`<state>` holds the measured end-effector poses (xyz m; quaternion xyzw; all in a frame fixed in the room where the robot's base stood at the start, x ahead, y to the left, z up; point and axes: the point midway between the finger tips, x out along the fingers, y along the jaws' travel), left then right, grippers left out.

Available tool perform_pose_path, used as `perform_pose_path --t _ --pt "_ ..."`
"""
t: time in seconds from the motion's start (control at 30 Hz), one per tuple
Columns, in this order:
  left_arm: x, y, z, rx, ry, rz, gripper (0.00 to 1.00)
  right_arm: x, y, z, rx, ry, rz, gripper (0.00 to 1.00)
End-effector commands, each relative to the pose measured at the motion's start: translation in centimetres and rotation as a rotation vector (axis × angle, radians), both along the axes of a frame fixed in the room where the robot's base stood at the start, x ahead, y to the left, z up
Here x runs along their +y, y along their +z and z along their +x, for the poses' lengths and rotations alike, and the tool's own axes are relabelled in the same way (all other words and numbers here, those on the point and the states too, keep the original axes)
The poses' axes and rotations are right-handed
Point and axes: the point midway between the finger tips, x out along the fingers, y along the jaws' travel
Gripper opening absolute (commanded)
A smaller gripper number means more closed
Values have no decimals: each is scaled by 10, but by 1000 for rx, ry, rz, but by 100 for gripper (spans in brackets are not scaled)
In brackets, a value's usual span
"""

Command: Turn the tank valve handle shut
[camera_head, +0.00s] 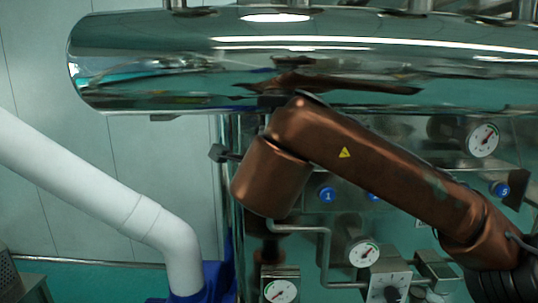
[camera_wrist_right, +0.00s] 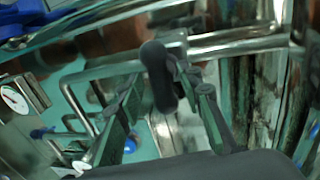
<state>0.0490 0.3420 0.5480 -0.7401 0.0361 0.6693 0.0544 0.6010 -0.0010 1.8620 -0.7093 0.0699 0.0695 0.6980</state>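In the right wrist view, a dark rounded handle (camera_wrist_right: 157,75) stands between the two fingers of my right gripper (camera_wrist_right: 168,92). The fingers are apart, with a gap showing at least on the left of the handle; I cannot tell whether either touches it. In the head view, my brown right arm reaches in from the right and its far end is under the chrome tank (camera_head: 300,65). My right gripper is hidden there. A small dark block (camera_head: 222,154) sticks out left of the arm; I cannot tell whether it is the handle. My left gripper is out of view.
Bent steel pipes (camera_head: 326,255) and several gauges, one at the right (camera_head: 484,140), crowd the panel below the tank. A white pipe (camera_head: 130,205) runs down at the left into a blue fitting (camera_head: 212,285). Steel pipes (camera_wrist_right: 240,40) also cross close by in the wrist view.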

Motion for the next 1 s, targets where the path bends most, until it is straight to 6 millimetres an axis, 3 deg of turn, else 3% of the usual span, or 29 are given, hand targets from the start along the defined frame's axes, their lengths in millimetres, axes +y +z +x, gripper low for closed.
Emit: perform_pose_path --t 0.3,0.5,0.7,1.0 --pt "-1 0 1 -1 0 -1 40 0 14 -65 -3 1 0 34" --pt "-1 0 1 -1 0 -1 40 0 19 -92 -2 1 0 34" --pt "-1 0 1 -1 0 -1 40 0 21 -102 -1 0 1 34" --pt "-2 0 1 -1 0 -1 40 2 17 -100 5 6 0 34"
